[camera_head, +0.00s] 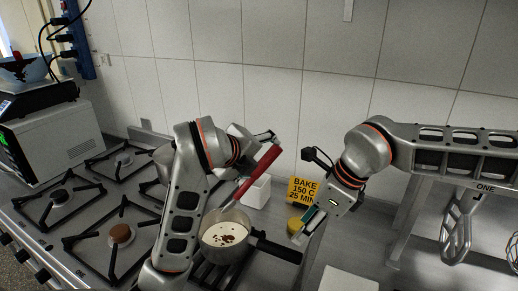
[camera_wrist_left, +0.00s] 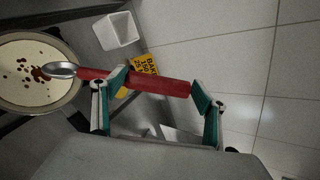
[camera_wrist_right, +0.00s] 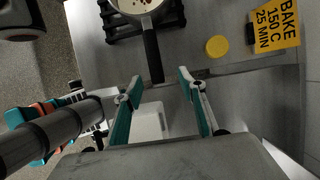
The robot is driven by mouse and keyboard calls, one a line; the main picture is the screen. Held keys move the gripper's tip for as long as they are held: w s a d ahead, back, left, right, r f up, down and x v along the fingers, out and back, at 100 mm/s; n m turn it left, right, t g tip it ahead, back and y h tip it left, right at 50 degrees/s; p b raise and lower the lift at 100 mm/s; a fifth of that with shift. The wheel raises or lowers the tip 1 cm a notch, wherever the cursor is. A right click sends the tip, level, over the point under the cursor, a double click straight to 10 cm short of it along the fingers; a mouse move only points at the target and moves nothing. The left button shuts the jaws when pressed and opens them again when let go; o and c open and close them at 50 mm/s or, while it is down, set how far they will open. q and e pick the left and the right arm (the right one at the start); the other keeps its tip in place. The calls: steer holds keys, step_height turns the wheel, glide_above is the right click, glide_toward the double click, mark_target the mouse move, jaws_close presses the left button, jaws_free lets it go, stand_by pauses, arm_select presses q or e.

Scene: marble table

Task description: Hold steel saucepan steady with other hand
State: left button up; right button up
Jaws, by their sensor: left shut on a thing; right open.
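My left gripper (camera_wrist_left: 150,84) is shut on the red handle of a spoon (camera_wrist_left: 135,82); the metal spoon bowl (camera_wrist_left: 60,70) is over the pan. My right gripper (camera_wrist_right: 160,100) is open and empty. In its wrist view the black saucepan handle (camera_wrist_right: 152,55) points down toward the gap between the fingers, apart from them.
A yellow "BAKE 150 C 25 MIN" sign (camera_head: 303,191) and a white container (camera_head: 257,191) stand near the tiled wall. A round yellow object (camera_wrist_right: 217,46) lies right of the handle. A white flat item (camera_head: 350,281) lies at the front. A whisk (camera_head: 458,228) hangs at right.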

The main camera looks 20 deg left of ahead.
mark_target(256, 174)
arm_select(q)
steer(key=s+f, duration=0.2)
steer(key=f, duration=0.1)
steer(key=shift+s+a, duration=0.1)
steer(key=shift+a, duration=0.1)
arm_select(e)
steer(key=shift+s+a+r, duration=0.1)
steer(key=shift+s, duration=0.45)
steer(key=shift+s+a+r, duration=0.1)
steer(key=shift+s, duration=0.4)
arm_select(q)
steer(key=shift+w+d+f+b, duration=0.1)
steer(key=shift+w+f+b, duration=0.2)
steer(key=shift+w+f, duration=0.25)
arm_select(e)
steer(key=shift+w+f, duration=0.5)
steer(key=shift+f, duration=0.1)
arm_select(q)
steer(key=shift+s+f+b, duration=0.1)
steer(key=shift+f+b, duration=1.6)
steer(key=shift+b, duration=0.15)
arm_select(e)
steer(key=shift+x, duration=5.55)
steer(key=shift+s, duration=0.1)
jaws_close()
jaws_free()
